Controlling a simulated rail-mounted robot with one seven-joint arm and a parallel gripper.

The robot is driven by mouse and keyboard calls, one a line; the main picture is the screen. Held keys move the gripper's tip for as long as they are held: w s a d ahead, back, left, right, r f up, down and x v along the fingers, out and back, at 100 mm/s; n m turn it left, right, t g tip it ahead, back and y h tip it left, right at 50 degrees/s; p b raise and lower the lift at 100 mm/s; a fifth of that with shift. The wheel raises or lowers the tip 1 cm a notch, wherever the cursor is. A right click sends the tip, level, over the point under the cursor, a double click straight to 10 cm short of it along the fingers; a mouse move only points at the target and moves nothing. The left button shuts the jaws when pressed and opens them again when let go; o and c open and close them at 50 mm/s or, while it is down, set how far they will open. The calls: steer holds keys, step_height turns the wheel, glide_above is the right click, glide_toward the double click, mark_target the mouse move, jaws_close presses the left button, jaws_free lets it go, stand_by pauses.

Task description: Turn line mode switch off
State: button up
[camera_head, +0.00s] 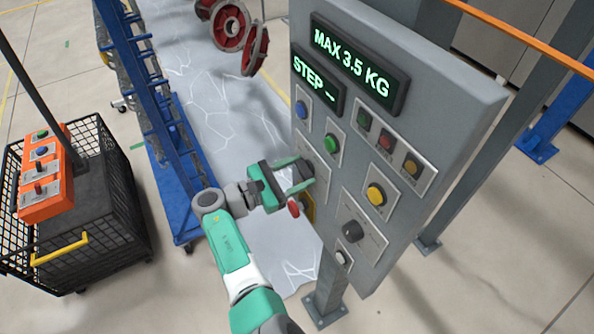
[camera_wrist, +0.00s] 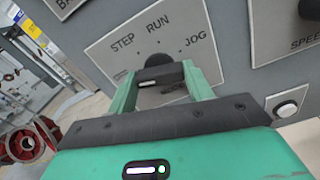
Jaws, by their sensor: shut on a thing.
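The line mode switch (camera_wrist: 159,60) is a black knob on a light plate lettered STEP, RUN and JOG. Its lower part and some lettering below it are hidden by my gripper, so I cannot tell exactly where its pointer stands. My gripper (camera_wrist: 160,76) is at the plate with its fingers shut on the knob. In the head view, my gripper (camera_head: 303,174) reaches the left side of the grey control panel (camera_head: 455,100), and the knob is hidden behind it. A green-lettered display (camera_head: 318,80) on the panel reads STEP.
Close by are a red button (camera_head: 293,208), a speed knob (camera_head: 352,231), a green button (camera_head: 331,143), a blue button (camera_head: 301,109) and a yellow button (camera_head: 376,194). A black mesh cart (camera_head: 100,220) stands left.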

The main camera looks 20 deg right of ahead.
stand_by(0.4)
steer(key=o, duration=1)
steer(key=a, duration=0.5)
steer(key=s+a, duration=0.1)
steer(key=a, duration=0.1)
steer(key=shift+a, duration=0.4)
